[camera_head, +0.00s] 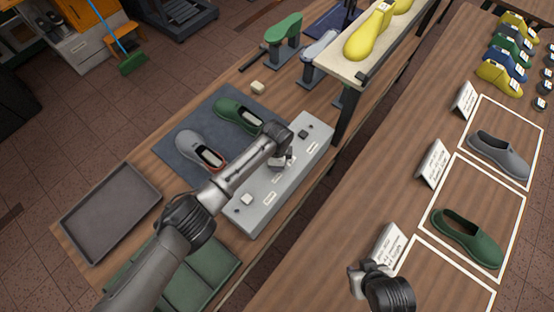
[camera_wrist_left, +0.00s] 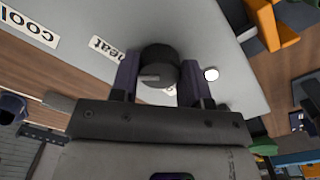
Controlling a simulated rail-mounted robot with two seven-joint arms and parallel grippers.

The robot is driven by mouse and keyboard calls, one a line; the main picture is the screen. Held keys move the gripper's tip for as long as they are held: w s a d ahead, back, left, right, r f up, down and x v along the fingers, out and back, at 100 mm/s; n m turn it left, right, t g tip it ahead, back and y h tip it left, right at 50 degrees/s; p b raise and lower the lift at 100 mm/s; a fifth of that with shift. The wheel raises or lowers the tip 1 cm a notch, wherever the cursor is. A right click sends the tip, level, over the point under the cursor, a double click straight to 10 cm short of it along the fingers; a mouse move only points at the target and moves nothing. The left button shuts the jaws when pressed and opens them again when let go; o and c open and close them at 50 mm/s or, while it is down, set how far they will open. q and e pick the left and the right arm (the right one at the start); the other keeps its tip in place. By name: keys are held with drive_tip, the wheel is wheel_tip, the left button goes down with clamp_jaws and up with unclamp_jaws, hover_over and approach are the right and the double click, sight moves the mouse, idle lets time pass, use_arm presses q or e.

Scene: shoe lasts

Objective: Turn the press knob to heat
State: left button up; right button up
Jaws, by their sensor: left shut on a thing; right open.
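The press control box (camera_head: 262,205) is a long light grey unit on the left bench. My left gripper (camera_head: 284,162) reaches down to its top. In the left wrist view the press knob (camera_wrist_left: 158,66) is black and round, with a pale pointer line toward the picture's left. My left gripper's fingers (camera_wrist_left: 160,82) stand on both sides of the knob, shut on it. A "heat" label (camera_wrist_left: 103,48) lies left of the knob, and a "cool" label (camera_wrist_left: 32,30) farther left. Another label below the knob is mostly hidden. My right gripper (camera_head: 358,278) is open and empty over the right table.
A grey shoe (camera_head: 192,146) and a green shoe (camera_head: 234,112) lie on a dark mat (camera_head: 180,124) beside the box. An empty tray (camera_head: 112,205) is at the left. A shelf post (camera_head: 345,120) stands near the box. Shoes and label cards are on the right table.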

use_arm(q)
drive_tip(key=o, duration=0.9)
drive_tip(key=shift+r, duration=0.15)
wheel_tip(320, 180, up, 14)
drive_tip(key=shift+f+b, duration=0.2)
drive_tip(key=shift+b, duration=0.15)
idle(0.3)
